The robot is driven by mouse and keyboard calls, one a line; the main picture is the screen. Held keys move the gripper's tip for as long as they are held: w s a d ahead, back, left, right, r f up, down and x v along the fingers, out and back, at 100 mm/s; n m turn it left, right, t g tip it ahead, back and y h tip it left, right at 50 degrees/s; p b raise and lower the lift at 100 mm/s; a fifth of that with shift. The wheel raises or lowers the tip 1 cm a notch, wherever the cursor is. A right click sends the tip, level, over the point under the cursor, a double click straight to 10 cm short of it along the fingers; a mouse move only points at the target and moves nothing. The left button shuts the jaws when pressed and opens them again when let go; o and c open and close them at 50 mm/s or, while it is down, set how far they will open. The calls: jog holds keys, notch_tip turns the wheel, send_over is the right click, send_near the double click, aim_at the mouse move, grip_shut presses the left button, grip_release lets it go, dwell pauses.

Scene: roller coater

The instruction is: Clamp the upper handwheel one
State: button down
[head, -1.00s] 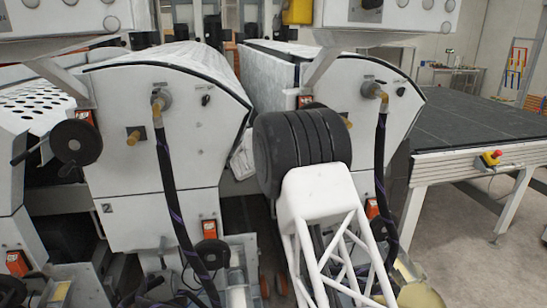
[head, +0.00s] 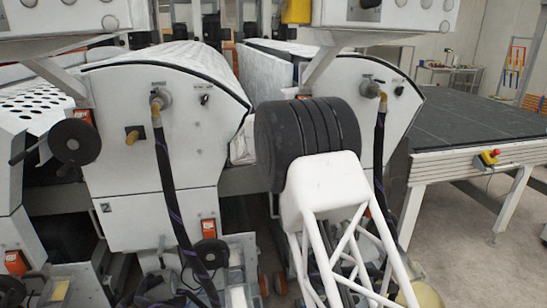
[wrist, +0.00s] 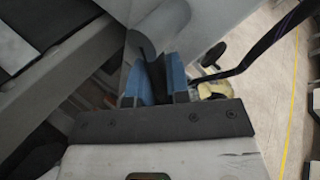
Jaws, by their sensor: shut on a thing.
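My gripper (wrist: 160,84) shows in the wrist view with its two blue fingers close together on a dark part (wrist: 156,82). This looks like a piece of the upper handwheel, but most of it is hidden, so its shape is not clear. In the head view my black wrist and white arm cover the gripper and the spot on the right machine where its upper handwheel would be. The left machine's upper handwheel (head: 75,142) is black and round, with a side handle and an orange indicator above it.
The left white machine (head: 170,110) and right machine (head: 345,80) stand side by side, each with a hanging black hose (head: 172,190). A lower handwheel (head: 211,253) sits below. A dark conveyor table (head: 480,125) with a red button (head: 490,157) is at right, with open floor in front.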

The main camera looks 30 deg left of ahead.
jog(key=shift+r, duration=0.1)
dwell(0.3)
jog(key=c, duration=1.1)
grip_release()
